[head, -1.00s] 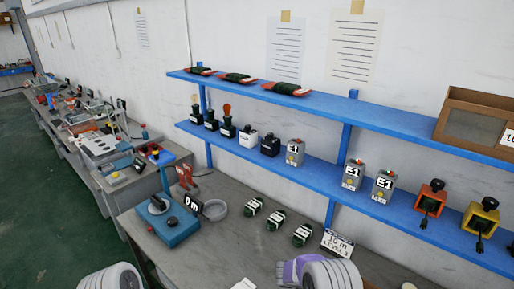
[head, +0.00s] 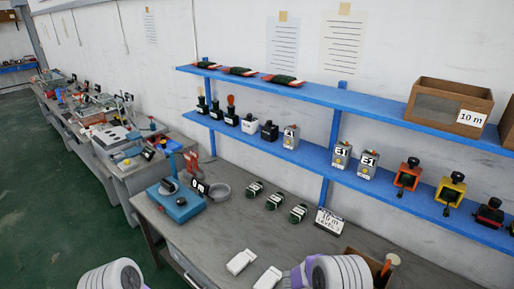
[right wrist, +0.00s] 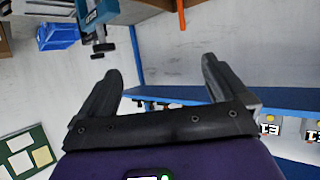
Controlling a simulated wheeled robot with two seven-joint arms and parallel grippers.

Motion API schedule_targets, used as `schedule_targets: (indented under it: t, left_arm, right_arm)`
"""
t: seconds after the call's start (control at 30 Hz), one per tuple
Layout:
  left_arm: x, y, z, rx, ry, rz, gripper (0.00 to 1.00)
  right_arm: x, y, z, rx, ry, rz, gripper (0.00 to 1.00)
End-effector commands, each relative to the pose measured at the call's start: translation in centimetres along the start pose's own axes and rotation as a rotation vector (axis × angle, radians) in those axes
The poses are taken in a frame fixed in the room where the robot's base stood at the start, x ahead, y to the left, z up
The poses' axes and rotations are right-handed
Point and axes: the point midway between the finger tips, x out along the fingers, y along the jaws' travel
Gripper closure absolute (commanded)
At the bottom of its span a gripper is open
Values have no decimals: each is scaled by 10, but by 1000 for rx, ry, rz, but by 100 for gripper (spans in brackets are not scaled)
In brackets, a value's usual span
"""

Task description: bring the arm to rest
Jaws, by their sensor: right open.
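My right arm (head: 335,272) shows at the bottom of the head view as a white ringed link with a purple part; its fingers are not visible there. In the right wrist view my right gripper (right wrist: 160,85) has its two dark fingers wide apart with nothing between them. My left arm (head: 112,275) shows as a white ringed link at the bottom left of the head view. My left gripper is out of the frame.
An open wooden box (head: 450,102) stands on top.

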Motion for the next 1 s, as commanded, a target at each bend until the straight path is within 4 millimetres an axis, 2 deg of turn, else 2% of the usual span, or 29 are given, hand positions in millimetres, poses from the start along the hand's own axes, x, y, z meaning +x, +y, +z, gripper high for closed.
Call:
schedule_targets:
  t: [0.17,0.27,0.37,0.47,0.6,0.73,0.9,1.0]
  left_arm:
    - [0,0,0,1,0,0,57]
    - [0,0,0,1,-1,0,57]
    - [0,0,0,0,-1,0,57]
    - [0,0,0,0,-1,0,57]
    - [0,0,0,0,0,0,57]
    - [0,0,0,0,0,0,57]
    - [4,-1,0,0,-1,0,57]
    - [36,-13,-1,1,-1,0,57]
  right_arm:
    - [10,1,30,-89,-87,-146,0]
    - [11,5,56,-158,-174,-251,0]
    - [2,16,95,-250,-312,-379,0]
    - [-20,37,136,-352,-487,-509,0]
    - [-68,83,186,-498,-755,-664,0]
    - [-119,135,214,-630,-990,-776,0]
    - [-178,206,230,-794,-1255,-888,0]
    - [-159,198,261,-784,-1232,-885,0]
